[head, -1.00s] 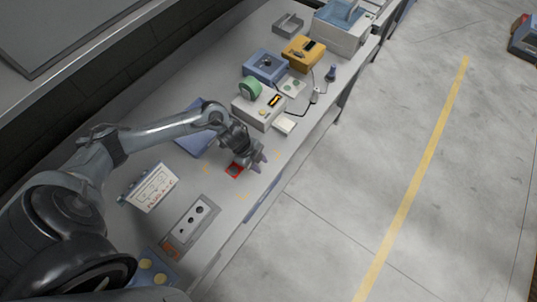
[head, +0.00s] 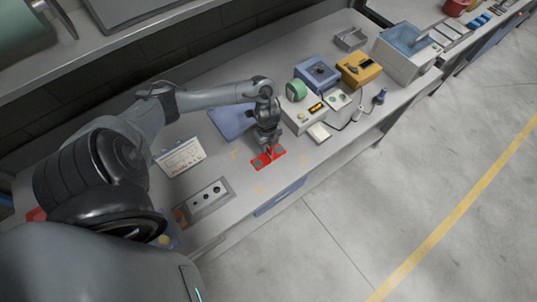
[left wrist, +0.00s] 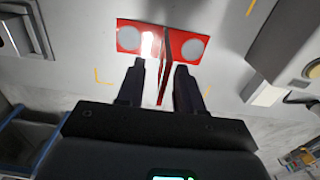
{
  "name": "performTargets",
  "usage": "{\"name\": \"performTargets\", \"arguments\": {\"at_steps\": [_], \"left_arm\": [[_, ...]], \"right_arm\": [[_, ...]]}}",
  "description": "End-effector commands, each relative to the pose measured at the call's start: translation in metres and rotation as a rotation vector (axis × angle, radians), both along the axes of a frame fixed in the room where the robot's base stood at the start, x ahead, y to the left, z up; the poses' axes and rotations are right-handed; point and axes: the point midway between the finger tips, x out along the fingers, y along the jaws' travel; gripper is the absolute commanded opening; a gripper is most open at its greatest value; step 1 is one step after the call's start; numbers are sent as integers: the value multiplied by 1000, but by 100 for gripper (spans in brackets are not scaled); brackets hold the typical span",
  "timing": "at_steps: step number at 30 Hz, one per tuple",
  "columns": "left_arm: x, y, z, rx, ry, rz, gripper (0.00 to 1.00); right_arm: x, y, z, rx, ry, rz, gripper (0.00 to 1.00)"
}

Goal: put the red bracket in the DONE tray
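The red bracket (head: 278,153) lies on the workbench near its front edge, below my left gripper (head: 267,148). In the left wrist view the red bracket (left wrist: 127,36) is a flat red plate with two pale round spots and an upright rib in the middle. The left gripper (left wrist: 159,65) is open there, one finger on each side of the rib, with visible gaps. A small grey open tray (head: 350,39) stands at the far end of the bench; no DONE label is readable. My right gripper is not in view.
A white box with a green roll (head: 296,90), a blue box (head: 318,72) and a yellow box (head: 358,69) stand right of the gripper. A blue panel (head: 230,122) lies behind it.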

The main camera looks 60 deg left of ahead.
Motion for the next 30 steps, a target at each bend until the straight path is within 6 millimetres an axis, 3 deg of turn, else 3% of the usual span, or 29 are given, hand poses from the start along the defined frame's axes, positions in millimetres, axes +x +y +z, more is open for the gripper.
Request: {"name": "performTargets", "arguments": {"at_steps": [9,20,27,30], "left_arm": [[3,1,-40,-1,2,1,36],[3,1,-46,-1,0,0,36],[3,1,-46,0,0,0,0],[3,1,-46,0,0,0,0]], "right_arm": [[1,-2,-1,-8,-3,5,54],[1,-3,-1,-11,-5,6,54],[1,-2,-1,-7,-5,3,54],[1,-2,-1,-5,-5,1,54]]}}
